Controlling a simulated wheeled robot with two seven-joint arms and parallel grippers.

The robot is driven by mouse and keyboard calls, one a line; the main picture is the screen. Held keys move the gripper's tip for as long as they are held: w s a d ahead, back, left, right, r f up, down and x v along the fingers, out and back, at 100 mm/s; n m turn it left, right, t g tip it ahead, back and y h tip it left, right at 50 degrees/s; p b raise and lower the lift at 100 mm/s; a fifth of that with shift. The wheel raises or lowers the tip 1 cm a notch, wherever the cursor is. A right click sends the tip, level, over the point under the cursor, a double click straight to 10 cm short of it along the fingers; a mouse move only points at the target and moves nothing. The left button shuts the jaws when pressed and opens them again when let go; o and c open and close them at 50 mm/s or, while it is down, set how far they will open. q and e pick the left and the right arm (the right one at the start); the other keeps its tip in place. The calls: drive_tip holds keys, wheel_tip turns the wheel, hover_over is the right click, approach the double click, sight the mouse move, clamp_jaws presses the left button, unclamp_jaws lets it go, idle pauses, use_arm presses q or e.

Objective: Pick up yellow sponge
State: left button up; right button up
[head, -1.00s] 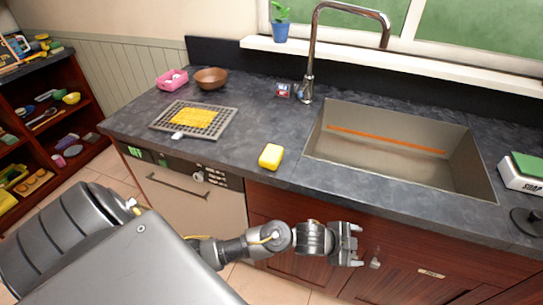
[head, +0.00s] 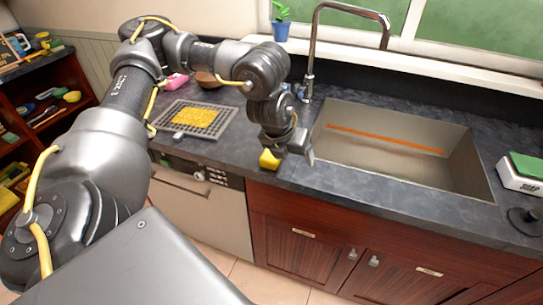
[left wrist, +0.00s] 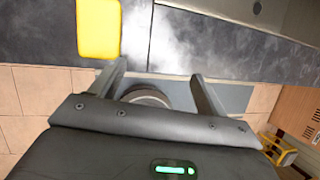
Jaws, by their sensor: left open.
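The yellow sponge (head: 268,160) lies on the dark countertop near its front edge, left of the sink. In the head view my left gripper partly covers it. In the left wrist view the yellow sponge (left wrist: 98,28) shows at the top, left of centre, beyond the left fingertip and not between the fingers. My left gripper (head: 299,150) is above the counter edge, just right of the sponge. In the left wrist view my left gripper (left wrist: 160,72) has its fingers spread with nothing held between them. My right gripper is not in view.
The sink (head: 390,150) with a tall faucet (head: 312,50) lies to the right. A grey rack (head: 222,113) with a yellow textured piece (head: 195,118) sits to the left. A brown bowl (head: 207,80) and a pink item (head: 175,81) stand behind, partly covered by my arm.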

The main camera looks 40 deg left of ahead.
use_arm(q)
drive_tip(key=y, duration=0.2)
approach(269, 157)
drive_tip(key=w, duration=0.1)
drive_tip(key=shift+n, duration=0.3)
drive_tip(key=shift+w+b+x, duration=0.15)
drive_tip(key=shift+b+x, duration=0.1)
drive_tip(key=shift+x, duration=1.2)
drive_tip(key=shift+w+b+x, duration=0.1)
drive_tip(key=shift+b+x, duration=0.1)
drive_tip(key=shift+x, duration=1.25)
drive_tip(key=x, duration=0.4)
drive_tip(key=shift+w+a+f, duration=0.2)
drive_tip(key=shift+w+a, duration=0.1)
drive_tip(key=shift+a, duration=0.05)
drive_tip(key=c, duration=1)
drive_tip(key=shift+r, duration=0.15)
